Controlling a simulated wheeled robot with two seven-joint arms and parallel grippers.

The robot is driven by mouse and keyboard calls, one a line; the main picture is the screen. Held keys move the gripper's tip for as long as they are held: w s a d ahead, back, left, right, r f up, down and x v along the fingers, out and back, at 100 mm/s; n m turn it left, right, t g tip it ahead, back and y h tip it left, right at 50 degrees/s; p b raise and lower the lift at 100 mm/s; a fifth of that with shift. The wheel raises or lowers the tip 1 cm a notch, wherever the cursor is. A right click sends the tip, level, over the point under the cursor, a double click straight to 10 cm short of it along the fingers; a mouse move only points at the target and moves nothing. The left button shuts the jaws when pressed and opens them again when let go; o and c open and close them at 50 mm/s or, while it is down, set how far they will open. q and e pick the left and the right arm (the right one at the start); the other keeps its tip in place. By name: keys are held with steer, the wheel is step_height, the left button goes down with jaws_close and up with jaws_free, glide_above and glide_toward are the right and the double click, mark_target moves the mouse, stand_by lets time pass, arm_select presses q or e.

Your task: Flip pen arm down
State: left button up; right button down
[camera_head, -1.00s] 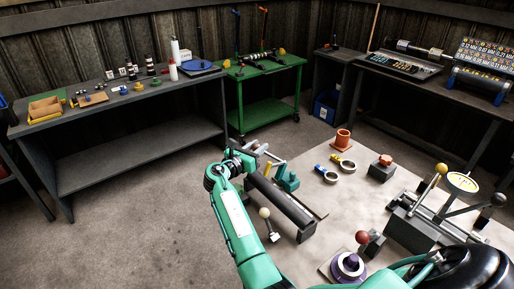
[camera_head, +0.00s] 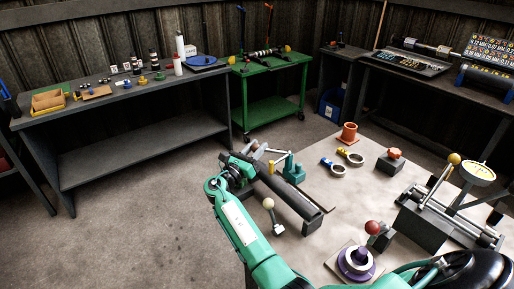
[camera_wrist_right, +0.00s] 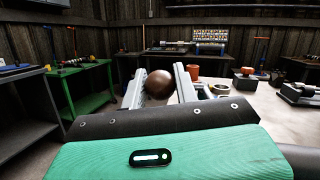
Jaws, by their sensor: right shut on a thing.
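My right gripper (camera_head: 257,152) reaches the far left end of a dark, long machine (camera_head: 290,202) at the table's left edge in the head view. In the right wrist view its two grey fingers (camera_wrist_right: 161,86) stand on either side of a brown ball knob (camera_wrist_right: 160,86), and the gripper is shut on it. The knob's stem is hidden behind my gripper body. A teal stand (camera_head: 293,170) with a light rod is just right of the gripper. Which part is the pen arm is too small to tell. My left gripper is not in view.
A white-knobbed lever (camera_head: 269,204) stands in front of the machine. A purple ring part (camera_head: 357,260) and a red-knobbed lever (camera_head: 373,229) are nearer. Rings, an orange cup (camera_head: 349,133) and a yellow-knobbed press (camera_head: 430,215) share the table (camera_head: 325,195). A green cart (camera_head: 270,112) is behind.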

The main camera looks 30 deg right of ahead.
steer(key=c, duration=1.3)
jaws_free()
steer(key=shift+f, duration=0.25)
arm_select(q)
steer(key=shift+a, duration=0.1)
arm_select(e)
steer(key=shift+o, duration=1)
steer(key=shift+a, duration=0.25)
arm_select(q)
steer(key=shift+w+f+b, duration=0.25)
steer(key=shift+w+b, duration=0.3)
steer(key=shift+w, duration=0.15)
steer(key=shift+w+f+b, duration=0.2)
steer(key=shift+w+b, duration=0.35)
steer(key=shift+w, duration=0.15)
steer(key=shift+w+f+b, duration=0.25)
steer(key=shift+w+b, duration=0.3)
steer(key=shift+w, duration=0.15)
arm_select(e)
steer(key=v, duration=1.3)
steer(key=shift+a, duration=0.2)
steer(key=shift+s, duration=0.1)
steer(key=shift+a, duration=0.1)
